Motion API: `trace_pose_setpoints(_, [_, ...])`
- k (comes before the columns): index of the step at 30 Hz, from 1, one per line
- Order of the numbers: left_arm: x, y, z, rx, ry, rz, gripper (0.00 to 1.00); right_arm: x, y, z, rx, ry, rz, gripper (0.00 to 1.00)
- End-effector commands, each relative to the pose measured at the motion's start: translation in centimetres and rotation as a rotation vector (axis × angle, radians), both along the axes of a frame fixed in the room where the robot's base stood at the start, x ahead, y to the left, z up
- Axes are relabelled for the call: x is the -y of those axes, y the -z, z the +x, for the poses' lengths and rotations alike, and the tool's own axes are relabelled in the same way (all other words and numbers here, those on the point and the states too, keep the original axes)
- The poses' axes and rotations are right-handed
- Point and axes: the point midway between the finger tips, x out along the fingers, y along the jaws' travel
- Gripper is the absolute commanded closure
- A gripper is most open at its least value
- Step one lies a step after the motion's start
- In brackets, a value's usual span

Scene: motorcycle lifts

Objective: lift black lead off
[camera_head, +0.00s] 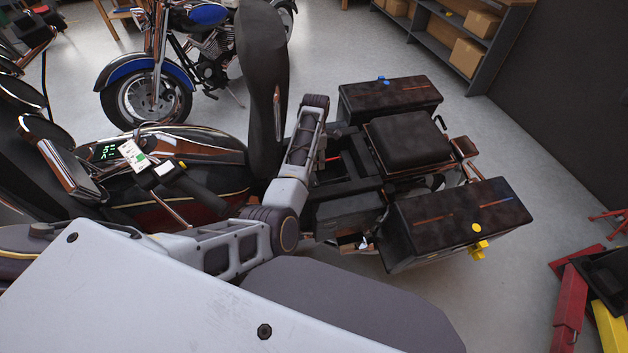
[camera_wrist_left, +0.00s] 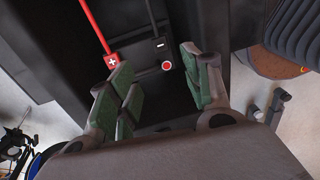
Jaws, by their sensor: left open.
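In the left wrist view the black lead (camera_wrist_left: 152,17) runs down to a black clamp with a minus mark (camera_wrist_left: 160,44). A round red spot (camera_wrist_left: 167,66) lies just below it. The red lead (camera_wrist_left: 97,27) ends in a red cover with a white plus (camera_wrist_left: 112,61), to the left. My left gripper (camera_wrist_left: 154,62) is open, its green-padded fingers apart either side of the black clamp in the picture; I cannot tell whether they touch it. In the head view the open bay (camera_head: 343,167) shows beside my left forearm; the black lead is not clear there. My right gripper is not in view.
The motorcycle's raised seat (camera_head: 259,75) stands left of my forearm. Saddlebags (camera_head: 455,215) (camera_head: 390,97) and a rear seat pad (camera_head: 408,140) stand close to the bay. A blue motorcycle (camera_head: 155,85) and shelves (camera_head: 450,40) are farther back. A red stand (camera_head: 571,308) is at right.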

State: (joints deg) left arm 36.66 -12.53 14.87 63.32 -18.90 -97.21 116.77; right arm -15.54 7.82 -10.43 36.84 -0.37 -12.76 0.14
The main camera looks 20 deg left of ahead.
Motion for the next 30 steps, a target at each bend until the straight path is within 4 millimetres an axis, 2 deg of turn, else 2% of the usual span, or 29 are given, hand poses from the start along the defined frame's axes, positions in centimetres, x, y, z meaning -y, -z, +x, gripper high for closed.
trace_pose_setpoints(9, [0.0, 0.1, 0.0, 0.001, 0.001, 0.001, 0.51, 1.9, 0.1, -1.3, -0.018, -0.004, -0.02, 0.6])
trace_pose_setpoints(14, [0.0, 0.7, 0.0, 0.001, 0.001, 0.001, 0.51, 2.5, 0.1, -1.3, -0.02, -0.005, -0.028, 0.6])
trace_pose_setpoints(20, [0.0, 2.5, 0.0, -0.001, 0.0, 0.001, 0.51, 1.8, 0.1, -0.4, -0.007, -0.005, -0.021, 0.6])
trace_pose_setpoints(30, [-0.1, 6.9, 0.0, -0.001, 0.001, 0.001, 0.51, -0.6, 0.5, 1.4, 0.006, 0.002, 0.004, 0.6])
